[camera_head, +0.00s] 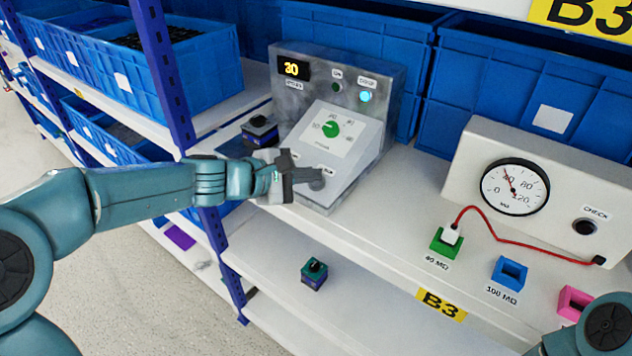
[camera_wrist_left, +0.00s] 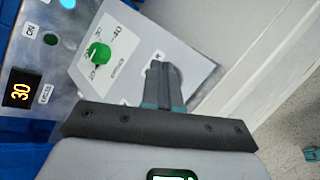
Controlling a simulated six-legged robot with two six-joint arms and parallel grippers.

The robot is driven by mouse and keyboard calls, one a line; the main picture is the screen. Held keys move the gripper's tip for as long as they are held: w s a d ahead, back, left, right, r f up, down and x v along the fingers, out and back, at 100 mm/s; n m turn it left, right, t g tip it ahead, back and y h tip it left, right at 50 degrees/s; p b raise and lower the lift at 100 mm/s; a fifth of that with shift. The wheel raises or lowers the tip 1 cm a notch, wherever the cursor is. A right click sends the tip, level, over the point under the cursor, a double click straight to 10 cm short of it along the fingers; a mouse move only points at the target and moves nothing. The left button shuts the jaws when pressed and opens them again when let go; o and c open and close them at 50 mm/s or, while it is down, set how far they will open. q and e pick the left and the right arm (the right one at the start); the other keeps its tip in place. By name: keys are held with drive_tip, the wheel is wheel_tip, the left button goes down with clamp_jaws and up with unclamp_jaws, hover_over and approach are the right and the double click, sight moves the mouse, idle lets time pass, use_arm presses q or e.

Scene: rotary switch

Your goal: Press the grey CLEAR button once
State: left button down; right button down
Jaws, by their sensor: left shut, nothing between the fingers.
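The grey control box (camera_head: 350,150) stands on the shelf, with a sloped panel carrying a green rotary knob (camera_head: 330,129). The knob also shows in the wrist view (camera_wrist_left: 99,53). My left gripper (camera_head: 316,176) is shut and empty, with its fingertips over the lower part of the panel. A round grey button (camera_head: 317,184) shows just under the fingertips, partly covered by them; its label is hard to read. In the wrist view the shut fingers (camera_wrist_left: 160,66) hide the button. Whether they touch it, I cannot tell. My right gripper is out of view.
The box's display (camera_head: 291,68) reads 30 and a cyan lamp (camera_head: 365,97) is lit. A gauge unit (camera_head: 545,190) with a red cable (camera_head: 510,237) stands at the right. Blue crates (camera_head: 340,45) stand behind. A small device (camera_head: 260,129) sits left of the box.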

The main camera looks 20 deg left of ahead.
use_arm(q)
drive_tip(key=shift+w+f+b, duration=0.1)
drive_tip(key=shift+f+b, duration=0.3)
drive_tip(key=shift+b, duration=0.05)
idle(0.6)
drive_tip(key=shift+r, duration=0.1)
drive_tip(key=shift+s+r+p, duration=0.3)
drive_tip(key=shift+r+p, duration=0.2)
drive_tip(key=shift+r, duration=0.2)
drive_tip(key=shift+r, duration=0.1)
drive_tip(key=r+p, duration=0.1)
drive_tip(key=s+r+p, duration=0.1)
drive_tip(key=r, duration=0.1)
drive_tip(key=r+p, duration=0.1)
drive_tip(key=shift+s+a+r, duration=0.25)
drive_tip(key=shift+s+a, duration=0.15)
idle(0.7)
